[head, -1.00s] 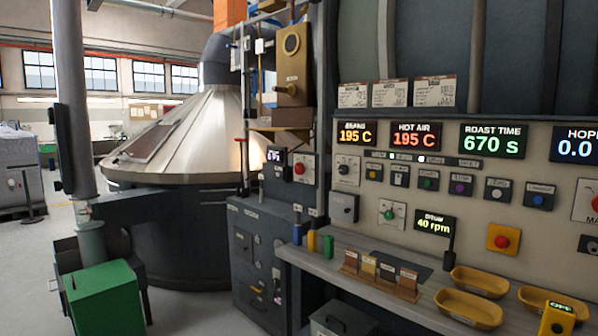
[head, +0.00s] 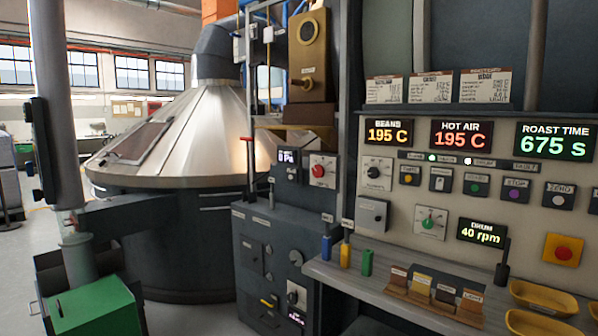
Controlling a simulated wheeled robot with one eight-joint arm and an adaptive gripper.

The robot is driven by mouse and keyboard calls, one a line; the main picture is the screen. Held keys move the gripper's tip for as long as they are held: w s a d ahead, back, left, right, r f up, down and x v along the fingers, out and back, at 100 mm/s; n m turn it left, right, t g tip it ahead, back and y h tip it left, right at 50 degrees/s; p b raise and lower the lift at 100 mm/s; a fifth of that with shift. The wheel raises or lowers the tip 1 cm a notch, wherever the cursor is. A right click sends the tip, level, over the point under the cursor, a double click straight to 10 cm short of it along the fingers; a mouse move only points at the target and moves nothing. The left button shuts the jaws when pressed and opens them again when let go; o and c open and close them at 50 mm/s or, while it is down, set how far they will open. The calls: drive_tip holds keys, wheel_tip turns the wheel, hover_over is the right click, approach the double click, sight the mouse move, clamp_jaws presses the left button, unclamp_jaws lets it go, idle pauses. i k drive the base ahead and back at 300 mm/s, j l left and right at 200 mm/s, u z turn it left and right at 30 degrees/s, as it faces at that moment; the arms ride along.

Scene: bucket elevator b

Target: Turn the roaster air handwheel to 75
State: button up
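No part clearly labelled as the roaster air handwheel can be made out. A red round knob (head: 319,171) sits on a white plate on the column between the cone-topped vessel and the control panel. A small display (head: 287,158) reading in Pa is to its left. On the dark cabinet (head: 262,228) below, a dark-handled knob on a light plate (head: 297,295) sits above another small display (head: 296,318), too small to read. I cannot tell which of these is the handwheel. My gripper is not in view.
The control panel (head: 492,205) fills the right, above a shelf (head: 353,268) with colored cylinders, a card stand (head: 433,299) and yellow trays (head: 543,297). A green box (head: 95,308) and a grey pole (head: 62,110) stand at left. Some floor (head: 198,318) shows at lower center.

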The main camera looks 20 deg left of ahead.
sight(318, 171)
drive_tip(key=i+j, duration=0.1)
drive_tip(key=j, duration=0.35)
drive_tip(key=i+j, duration=0.1)
drive_tip(key=j, duration=0.35)
drive_tip(key=i+j, duration=0.1)
drive_tip(key=j, duration=0.3)
drive_tip(key=i+j, duration=0.1)
drive_tip(key=j, duration=0.35)
drive_tip(key=i+j, duration=0.1)
drive_tip(key=j, duration=0.35)
drive_tip(key=i+j, duration=0.1)
drive_tip(key=j, duration=0.35)
